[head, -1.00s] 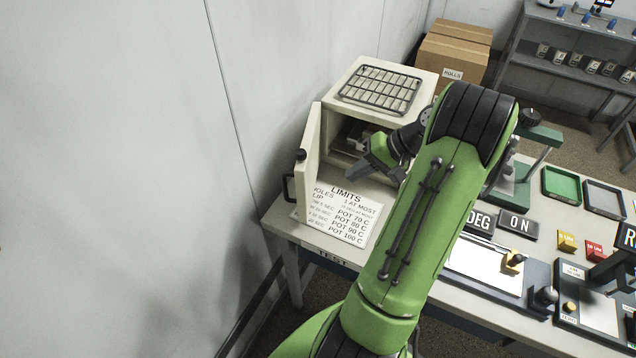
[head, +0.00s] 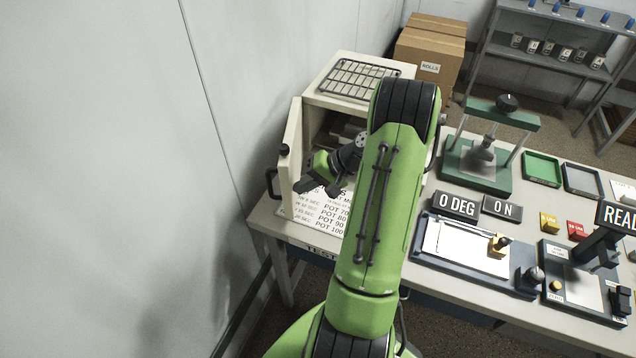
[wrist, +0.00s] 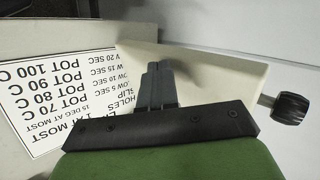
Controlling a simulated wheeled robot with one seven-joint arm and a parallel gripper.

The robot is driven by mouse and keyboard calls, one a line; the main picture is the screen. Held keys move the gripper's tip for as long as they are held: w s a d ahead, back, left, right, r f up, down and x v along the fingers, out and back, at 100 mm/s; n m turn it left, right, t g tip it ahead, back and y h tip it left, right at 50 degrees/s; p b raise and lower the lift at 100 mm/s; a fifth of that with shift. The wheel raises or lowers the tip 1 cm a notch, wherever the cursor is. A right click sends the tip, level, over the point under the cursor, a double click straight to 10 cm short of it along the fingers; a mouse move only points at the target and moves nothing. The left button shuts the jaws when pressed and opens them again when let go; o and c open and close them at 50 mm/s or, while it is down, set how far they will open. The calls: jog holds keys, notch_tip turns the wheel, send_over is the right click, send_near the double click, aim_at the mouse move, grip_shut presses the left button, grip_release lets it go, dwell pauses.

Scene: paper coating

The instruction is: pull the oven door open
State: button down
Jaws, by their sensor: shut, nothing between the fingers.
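The oven (head: 322,92) is a cream box at the back left of the table. Its door (head: 294,142) stands swung wide open on the left side, with a black knob and a dark handle (head: 271,183) on its outer face. My gripper (head: 303,188) is shut and empty, close to the door's inner side in front of the oven opening. In the wrist view the shut fingers (wrist: 158,84) point toward the cream door panel (wrist: 215,75); whether they touch it I cannot tell. A black knob (wrist: 290,107) shows at the right there. My arm hides part of the oven's right side.
A limits sign (head: 318,212) lies on the table under my gripper. A wire rack (head: 358,79) is on the oven top. A green press (head: 485,150), display blocks (head: 458,204) and a coating board (head: 465,246) stand to the right. A wall is close at left.

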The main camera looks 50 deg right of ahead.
jog(key=shift+w, duration=0.1)
jog(key=w+a+m+h+b, duration=0.1)
jog(key=w+a, duration=0.3)
jog(key=w, duration=0.1)
jog(key=shift+w+a+m+t, duration=0.15)
jog(key=shift+w+m+t, duration=0.15)
jog(key=shift+w+t, duration=0.1)
jog(key=shift+s+f, duration=0.1)
jog(key=shift+s, duration=0.05)
